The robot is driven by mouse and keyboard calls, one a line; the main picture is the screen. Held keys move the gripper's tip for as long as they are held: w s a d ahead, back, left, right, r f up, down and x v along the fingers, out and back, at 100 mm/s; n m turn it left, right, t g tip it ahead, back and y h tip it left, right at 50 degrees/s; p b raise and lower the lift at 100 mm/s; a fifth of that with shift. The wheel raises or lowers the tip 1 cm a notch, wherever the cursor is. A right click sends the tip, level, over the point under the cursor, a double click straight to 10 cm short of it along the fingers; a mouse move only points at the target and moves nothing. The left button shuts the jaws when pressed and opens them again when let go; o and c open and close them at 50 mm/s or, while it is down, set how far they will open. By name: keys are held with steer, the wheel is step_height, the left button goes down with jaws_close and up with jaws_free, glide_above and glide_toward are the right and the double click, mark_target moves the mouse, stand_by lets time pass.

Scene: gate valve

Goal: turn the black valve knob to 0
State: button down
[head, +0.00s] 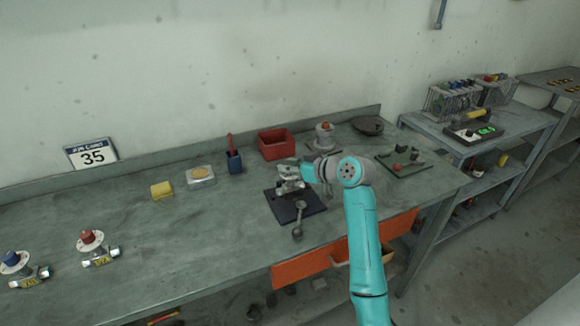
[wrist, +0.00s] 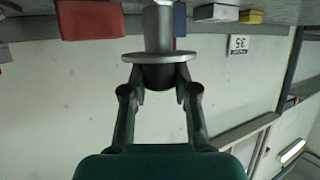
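The black valve knob (wrist: 158,78) sits between the two fingers of my gripper (wrist: 160,84) in the wrist view, below a silver disc (wrist: 158,57) on a grey stem in the picture. The fingertips lie close along both sides of the knob. I cannot tell whether both press on it. In the head view my gripper (head: 304,173) is at the metal valve (head: 288,186) on a dark base plate (head: 310,204), and the knob is largely hidden there. The knob's reading and the 0 mark cannot be read in either view.
A spoon-shaped metal part (head: 299,218) lies at the plate's front. A grey part with a red top (head: 324,133) stands behind. Red and blue knob valves (head: 87,240) are far left.

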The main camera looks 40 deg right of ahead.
steer(key=shift+m+h, duration=0.6)
steer(key=shift+h, duration=0.3)
steer(key=shift+a+m+h, duration=0.15)
steer(key=shift+m+h, duration=0.85)
steer(key=m+h, duration=0.2)
steer(key=h, duration=0.1)
steer(key=shift+m+g, duration=0.4)
steer(key=m+g+h, duration=0.4)
steer(key=m+h, duration=0.2)
steer(key=m+g+h, duration=0.1)
steer(key=m+g, duration=0.2)
steer(key=m+g+h, duration=0.1)
steer(key=m+g, duration=0.2)
steer(key=shift+d+g+h, duration=0.2)
steer(key=shift+g+h, duration=0.1)
steer(key=shift+s+f+m+g, duration=0.1)
steer(key=shift+m+g, duration=1.8)
steer(key=shift+g, duration=0.3)
steer(key=shift+f+m+g+y, duration=0.1)
steer(key=shift+m+g+y, duration=0.5)
steer(key=shift+m+g, duration=1)
